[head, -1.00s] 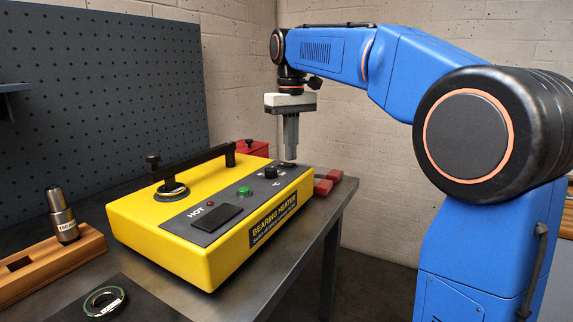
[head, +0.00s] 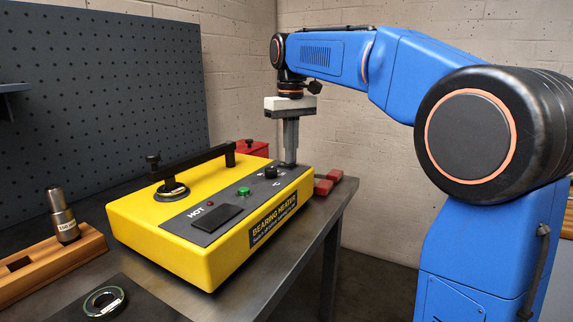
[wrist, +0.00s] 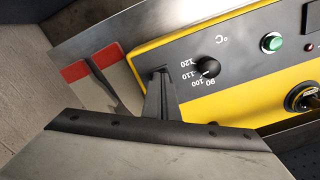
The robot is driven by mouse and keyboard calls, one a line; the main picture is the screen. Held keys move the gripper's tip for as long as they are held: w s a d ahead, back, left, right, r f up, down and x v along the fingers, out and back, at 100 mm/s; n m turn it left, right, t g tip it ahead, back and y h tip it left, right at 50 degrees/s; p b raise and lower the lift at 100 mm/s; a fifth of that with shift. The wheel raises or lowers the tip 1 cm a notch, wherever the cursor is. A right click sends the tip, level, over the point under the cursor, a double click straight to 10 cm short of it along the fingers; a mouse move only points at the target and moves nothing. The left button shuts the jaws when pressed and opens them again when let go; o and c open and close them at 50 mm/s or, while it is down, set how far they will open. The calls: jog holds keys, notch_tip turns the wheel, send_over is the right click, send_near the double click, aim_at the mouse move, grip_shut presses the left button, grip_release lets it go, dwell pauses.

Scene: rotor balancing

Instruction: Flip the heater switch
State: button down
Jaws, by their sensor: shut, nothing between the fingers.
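The yellow bearing heater (head: 135,225) sits on the metal bench, with a dark control panel (head: 225,198) along its top. My gripper (head: 290,162) is shut and empty, pointing straight down at the panel's far end, where the heater switch is. The fingertips are at or just above the switch; contact cannot be told. In the wrist view the closed fingers (wrist: 160,76) cover that end of the panel and hide the switch. The black temperature knob (wrist: 208,67) is beside them, and also shows in the head view (head: 270,172). A green lamp (head: 243,191) is farther along.
Two red-ended pieces (head: 323,187) lie on the bench (head: 318,222) just past the heater. A black bar (head: 195,163) spans the heater top. A wooden block (head: 50,264) with a metal tool, and a bearing ring (head: 104,302), are at left. A pegboard stands behind.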

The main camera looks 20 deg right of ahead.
jog(key=shift+f, duration=0.25)
notch_tip(320, 180, up, 7)
dwell(1.2)
jog(key=s+d+f+m+t, duration=0.1)
jog(key=s+d+f+t, duration=0.1)
jog(key=s+f, duration=1.3)
jog(key=s+d+f+m+t, duration=0.2)
jog(key=s+d+f, duration=0.3)
jog(key=s+f, duration=1.1)
jog(key=shift+s+f+t, duration=0.15)
jog(key=shift+s+t, duration=0.25)
jog(key=shift+s, duration=0.1)
